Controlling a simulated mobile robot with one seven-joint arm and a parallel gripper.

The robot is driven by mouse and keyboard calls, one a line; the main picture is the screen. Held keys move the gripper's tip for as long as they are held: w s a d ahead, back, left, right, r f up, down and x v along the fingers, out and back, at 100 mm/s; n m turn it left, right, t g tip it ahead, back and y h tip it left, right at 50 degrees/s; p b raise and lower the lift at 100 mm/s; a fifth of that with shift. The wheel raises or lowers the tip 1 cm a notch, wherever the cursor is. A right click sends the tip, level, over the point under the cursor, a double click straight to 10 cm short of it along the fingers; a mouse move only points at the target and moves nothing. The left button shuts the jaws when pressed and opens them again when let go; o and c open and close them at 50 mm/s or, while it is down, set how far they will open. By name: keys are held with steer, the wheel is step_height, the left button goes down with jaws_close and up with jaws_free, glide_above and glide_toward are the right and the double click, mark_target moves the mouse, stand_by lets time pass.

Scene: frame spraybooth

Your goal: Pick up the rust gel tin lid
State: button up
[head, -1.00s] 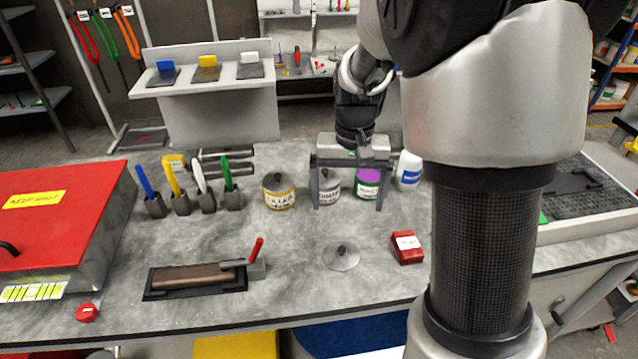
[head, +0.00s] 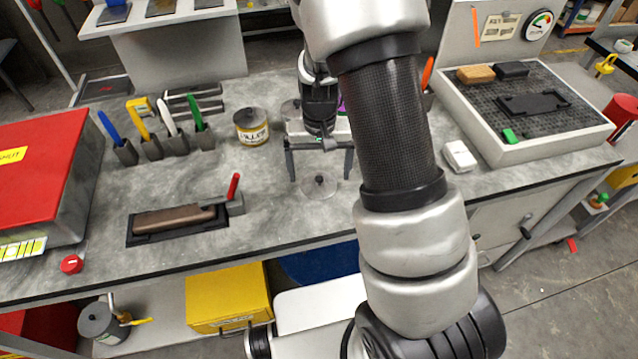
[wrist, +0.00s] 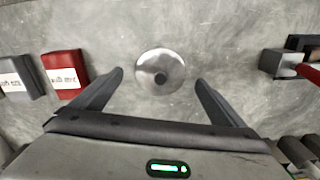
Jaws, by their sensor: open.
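A loose round grey metal lid (head: 318,192) with a dark centre knob lies flat on the grey worktop. I cannot read any name on it. In the wrist view the lid (wrist: 149,81) lies between the two fingers, apart from both. My gripper (head: 320,177) is open and empty, fingers pointing down, above or around the lid; its exact height is hard to tell. In the wrist view my gripper (wrist: 159,77) has one finger on each side of the lid. A tin with a purple part (head: 342,104) is mostly hidden behind my arm.
A yellow-labelled tin (head: 251,128) stands behind left. A tray with a red-handled tool (head: 235,188) lies left. A red box (wrist: 65,75) and grey box (wrist: 20,77) lie to one side in the wrist view. Clear worktop surrounds the lid.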

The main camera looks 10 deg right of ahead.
mark_target(319, 179)
steer(key=shift+f, duration=1.6)
steer(key=shift+c, duration=0.4)
steer(key=shift+w, duration=0.1)
steer(key=c, duration=1)
steer(key=shift+c, duration=0.2)
steer(key=shift+r, duration=0.15)
